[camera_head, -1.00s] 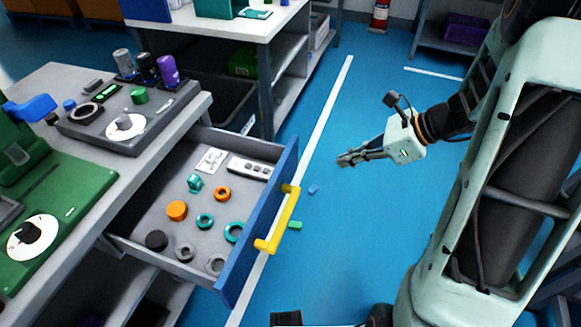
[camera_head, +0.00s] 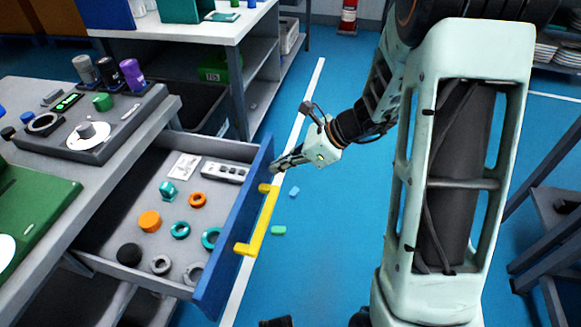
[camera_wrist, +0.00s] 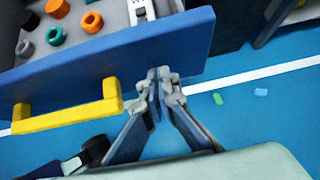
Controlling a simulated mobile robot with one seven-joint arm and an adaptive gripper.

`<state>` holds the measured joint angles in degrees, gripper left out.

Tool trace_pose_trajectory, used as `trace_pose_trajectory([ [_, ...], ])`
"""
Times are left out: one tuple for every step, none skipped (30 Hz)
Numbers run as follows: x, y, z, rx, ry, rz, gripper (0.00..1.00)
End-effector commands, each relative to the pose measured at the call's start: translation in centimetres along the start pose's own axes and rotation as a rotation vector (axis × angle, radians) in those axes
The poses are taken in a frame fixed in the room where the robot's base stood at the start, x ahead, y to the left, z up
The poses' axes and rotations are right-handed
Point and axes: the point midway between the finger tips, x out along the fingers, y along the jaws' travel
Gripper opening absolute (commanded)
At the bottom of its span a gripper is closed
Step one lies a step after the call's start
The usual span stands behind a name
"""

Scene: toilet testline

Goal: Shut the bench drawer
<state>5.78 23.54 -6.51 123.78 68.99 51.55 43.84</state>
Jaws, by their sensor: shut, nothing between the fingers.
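The bench drawer (camera_head: 232,232) is pulled out from the grey bench. It has a blue front and a yellow handle (camera_head: 258,222), and several small parts lie inside it. My gripper (camera_head: 276,167) is shut and empty at the outer side of the blue front, near its far end and beyond the handle. In the wrist view the fingertips (camera_wrist: 160,80) lie over the lower edge of the drawer front (camera_wrist: 120,62), to the right of the handle (camera_wrist: 65,105). I cannot tell whether they touch it.
The bench top (camera_head: 15,95) carries a dark panel with knobs (camera_head: 95,125) and a green board (camera_head: 30,195). A white-topped table (camera_head: 235,25) stands behind. Blue floor lies open to the right of the drawer, with two small loose pieces (camera_head: 279,230) on it.

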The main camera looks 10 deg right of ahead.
Motion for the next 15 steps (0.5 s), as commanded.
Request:
trace_pose_trajectory([
  [0.08, -0.01, 0.10, -0.001, 0.000, 0.000, 0.00],
  [0.09, -0.01, 0.13, -0.001, 0.000, 0.000, 0.00],
  [0.09, -0.01, 0.15, -0.001, 0.000, 0.000, 0.00],
  [0.08, -0.02, 0.16, -0.001, 0.000, 0.000, 0.00],
  [0.08, -0.02, 0.16, -0.001, 0.000, 0.000, 0.00],
  [0.07, -0.01, 0.16, -0.001, 0.000, 0.000, 0.00],
  [0.07, -0.01, 0.16, -0.001, 0.000, 0.000, 0.00],
  [0.07, -0.01, 0.15, -0.001, 0.000, 0.000, 0.00],
  [0.07, -0.01, 0.15, -0.001, 0.000, 0.000, 0.00],
  [0.07, -0.01, 0.16, -0.001, 0.000, 0.000, 0.00],
  [0.09, -0.01, 0.18, -0.001, 0.000, 0.000, 0.00],
  [0.14, 0.00, 0.23, -0.001, 0.000, 0.000, 0.00],
  [0.20, 0.00, 0.31, -0.002, 0.000, 0.000, 0.00],
  [0.30, 0.01, 0.41, -0.002, -0.001, 0.001, 0.00],
  [0.48, 0.03, 0.61, -0.002, -0.001, 0.001, 0.00],
])
